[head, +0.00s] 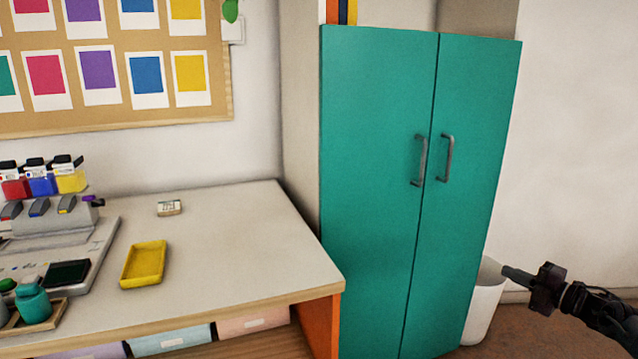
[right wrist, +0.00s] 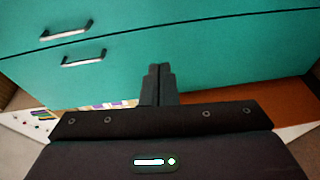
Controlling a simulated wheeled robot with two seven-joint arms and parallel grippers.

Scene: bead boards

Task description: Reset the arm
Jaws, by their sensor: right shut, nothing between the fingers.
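My right gripper (head: 507,271) is at the right edge of the head view, in front of the white bin and to the right of the teal cabinet (head: 375,180). In the right wrist view the two fingers (right wrist: 158,72) are together, with nothing between them. The cabinet doors fill much of that view beyond the fingertips, with both handles at its upper left. The gripper looks apart from the cabinet. My left gripper is in neither view.
A table (head: 230,240) at left holds a yellow tray (head: 145,263), a small block (head: 169,208) and a grey device with coloured bottles. A white bin (head: 484,310) stands beside the closed cabinet. A corkboard hangs above the table.

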